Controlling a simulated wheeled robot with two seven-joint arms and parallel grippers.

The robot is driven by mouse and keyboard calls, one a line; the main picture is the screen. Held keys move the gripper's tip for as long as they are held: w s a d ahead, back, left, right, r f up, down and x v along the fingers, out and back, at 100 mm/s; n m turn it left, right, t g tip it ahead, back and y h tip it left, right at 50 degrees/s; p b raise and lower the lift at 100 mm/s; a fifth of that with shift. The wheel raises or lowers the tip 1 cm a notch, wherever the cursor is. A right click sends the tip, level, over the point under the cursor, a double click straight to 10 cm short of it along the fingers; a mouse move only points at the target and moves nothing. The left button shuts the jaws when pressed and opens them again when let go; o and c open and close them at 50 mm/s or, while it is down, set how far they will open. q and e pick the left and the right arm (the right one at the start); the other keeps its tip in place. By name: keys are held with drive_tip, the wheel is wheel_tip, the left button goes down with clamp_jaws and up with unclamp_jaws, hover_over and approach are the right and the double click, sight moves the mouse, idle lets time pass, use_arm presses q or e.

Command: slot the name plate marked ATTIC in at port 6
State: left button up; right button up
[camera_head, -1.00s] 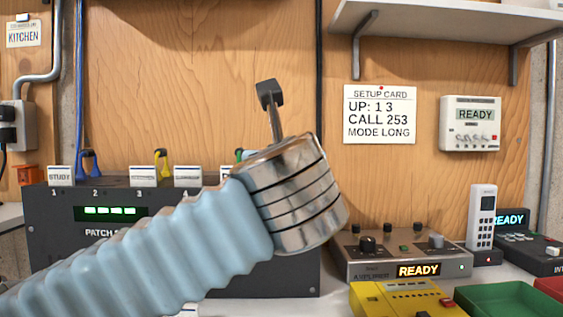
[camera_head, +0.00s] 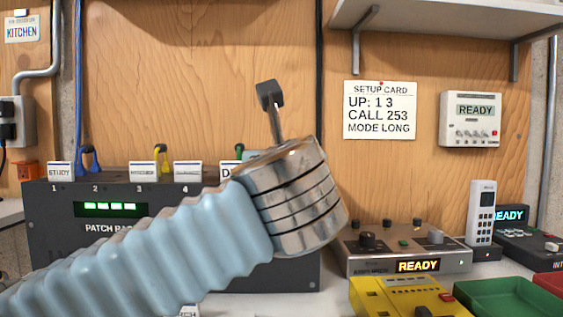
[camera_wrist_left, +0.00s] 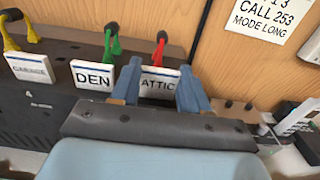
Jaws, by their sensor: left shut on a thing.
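The ATTIC name plate (camera_wrist_left: 158,84) is white with a blue stripe. In the left wrist view it stands upright between the two blue fingers of my left gripper (camera_wrist_left: 160,90), which is shut on it. It is just right of the DEN plate (camera_wrist_left: 92,76), in front of a red plug (camera_wrist_left: 160,50). Its lower edge is hidden by the gripper, so I cannot tell if it is seated. My right gripper is not in view.
Plates stand along the bay top, among them STUDY (camera_head: 60,171) and GARAGE (camera_wrist_left: 30,68). Blue (camera_head: 88,158), yellow (camera_head: 162,155) and green (camera_wrist_left: 111,45) plugs are behind the plates. An amplifier box (camera_head: 400,250) and yellow device (camera_head: 400,297) are to the right.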

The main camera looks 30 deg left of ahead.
use_arm(q)
drive_tip(key=shift+f, duration=0.2)
idle(0.5)
drive_tip(key=o, duration=1.1)
drive_tip(key=shift+o, duration=0.2)
drive_tip(key=o, duration=0.3)
drive_tip(key=shift+o, duration=0.2)
drive_tip(key=shift+r, duration=0.1)
drive_tip(key=shift+r+p, duration=0.75)
drive_tip(key=shift+r, duration=2.95)
